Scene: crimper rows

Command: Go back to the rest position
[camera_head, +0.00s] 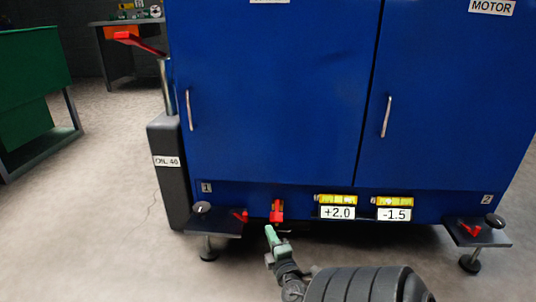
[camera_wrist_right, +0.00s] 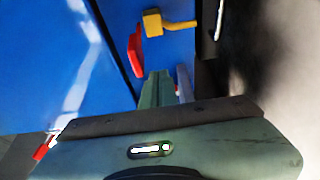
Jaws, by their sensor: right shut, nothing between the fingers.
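My right gripper (camera_head: 270,232) reaches up from the bottom of the head view, its green fingers shut and empty. Its tips are just below a small red part (camera_head: 277,211) on the lower edge of a blue cabinet (camera_head: 275,100); whether they touch cannot be told. In the right wrist view the green fingers (camera_wrist_right: 158,88) point along the blue surface, close to a red part (camera_wrist_right: 136,50). My left gripper is out of view.
Two levelling feet on brackets stick out at the cabinet's lower corners, each with a red lever, the left one (camera_head: 241,215) and the right one (camera_head: 470,231). A black canister (camera_head: 166,190) stands at the left. A green unit (camera_head: 30,85) is further left; floor between is clear.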

